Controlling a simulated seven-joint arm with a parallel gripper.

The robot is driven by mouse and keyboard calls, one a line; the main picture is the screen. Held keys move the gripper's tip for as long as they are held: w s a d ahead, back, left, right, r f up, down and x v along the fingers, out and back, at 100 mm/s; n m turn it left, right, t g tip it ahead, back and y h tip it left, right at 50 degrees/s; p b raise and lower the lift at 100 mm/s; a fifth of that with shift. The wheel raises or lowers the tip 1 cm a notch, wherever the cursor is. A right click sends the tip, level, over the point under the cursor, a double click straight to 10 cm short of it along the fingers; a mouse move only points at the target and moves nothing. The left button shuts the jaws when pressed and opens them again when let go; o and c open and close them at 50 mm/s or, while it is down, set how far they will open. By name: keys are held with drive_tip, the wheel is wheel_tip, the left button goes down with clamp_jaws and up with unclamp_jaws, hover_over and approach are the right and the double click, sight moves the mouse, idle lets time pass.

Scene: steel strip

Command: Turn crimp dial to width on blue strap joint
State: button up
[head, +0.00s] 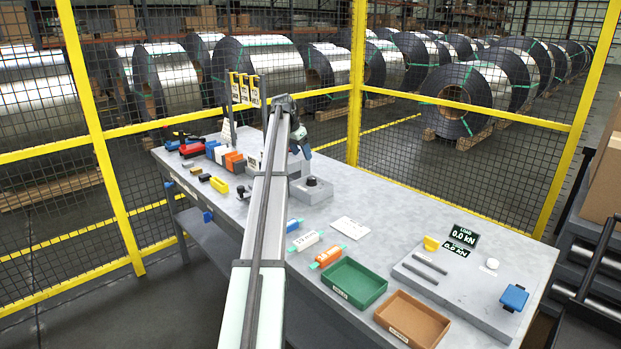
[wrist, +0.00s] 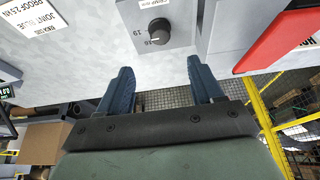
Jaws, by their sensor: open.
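The crimp dial (wrist: 159,31) is a round black knob on a grey block in the wrist view, with the numbers 19 and 16 beside it. Its pointer setting is too small to read surely. My gripper (wrist: 161,75) is open, its two blue fingers apart, with the dial above the gap in the picture and nothing between them. In the head view my gripper (head: 306,151) hangs above a grey block with a black knob (head: 312,181), apparently this dial. The blue strap joint (head: 294,225) lies on the bench. A card (wrist: 37,16) reads "JOINT BLUE, PROOF 2.5 kN".
A white strap joint (head: 306,240) and an orange one (head: 327,257) lie near a green tray (head: 354,304) and a brown tray (head: 412,338). A test plate with load displays (head: 463,235) is at right. Tools and coloured blocks (head: 224,157) crowd the far end. Yellow-framed mesh fence stands behind.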

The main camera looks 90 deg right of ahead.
sight(311, 178)
drive_tip(key=x, duration=1.3)
drive_tip(key=shift+f, duration=0.2)
drive_tip(key=c, duration=1.1)
